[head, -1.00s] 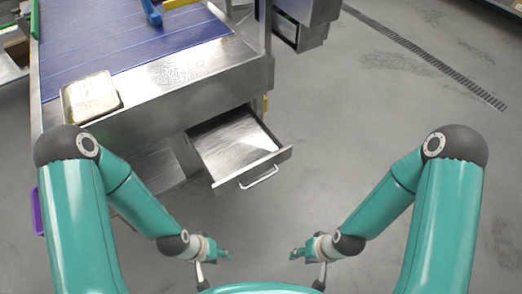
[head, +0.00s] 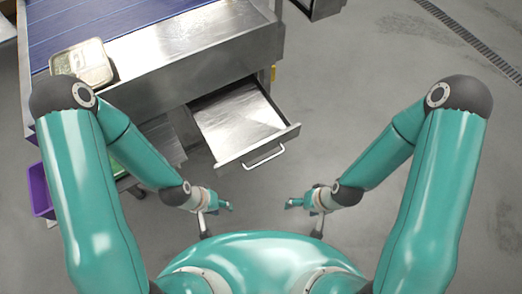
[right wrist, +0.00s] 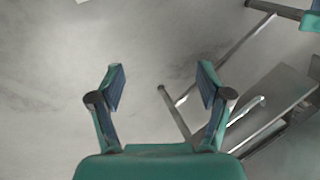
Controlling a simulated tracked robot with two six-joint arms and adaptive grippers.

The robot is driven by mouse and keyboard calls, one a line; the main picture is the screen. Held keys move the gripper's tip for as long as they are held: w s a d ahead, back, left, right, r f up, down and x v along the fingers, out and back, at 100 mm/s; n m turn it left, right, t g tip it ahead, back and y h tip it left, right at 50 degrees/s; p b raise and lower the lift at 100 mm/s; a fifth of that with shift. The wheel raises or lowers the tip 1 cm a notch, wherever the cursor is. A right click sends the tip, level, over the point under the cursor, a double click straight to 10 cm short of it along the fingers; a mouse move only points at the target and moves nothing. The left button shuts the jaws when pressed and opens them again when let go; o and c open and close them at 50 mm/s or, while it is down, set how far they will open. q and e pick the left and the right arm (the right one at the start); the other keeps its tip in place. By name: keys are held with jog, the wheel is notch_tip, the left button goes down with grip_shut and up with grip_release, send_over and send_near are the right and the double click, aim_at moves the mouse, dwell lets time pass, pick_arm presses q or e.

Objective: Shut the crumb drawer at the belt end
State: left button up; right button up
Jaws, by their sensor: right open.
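The crumb drawer (head: 238,118) is pulled out under the end of the belt machine, in the upper middle of the head view. Its inside is bare metal, and a bar handle (head: 265,158) is on its front. My left gripper (head: 217,220) is open and empty, below and left of the handle in the picture. My right gripper (head: 304,218) is open and empty, below and right of the handle. Neither touches the drawer.
The blue belt (head: 110,22) runs on the metal frame above the drawer. A metal pan (head: 82,64) stands on the frame's left corner. A purple bin (head: 39,190) is at the far left. The floor (head: 345,90) to the right is clear.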

jog(key=shift+o, duration=1.2)
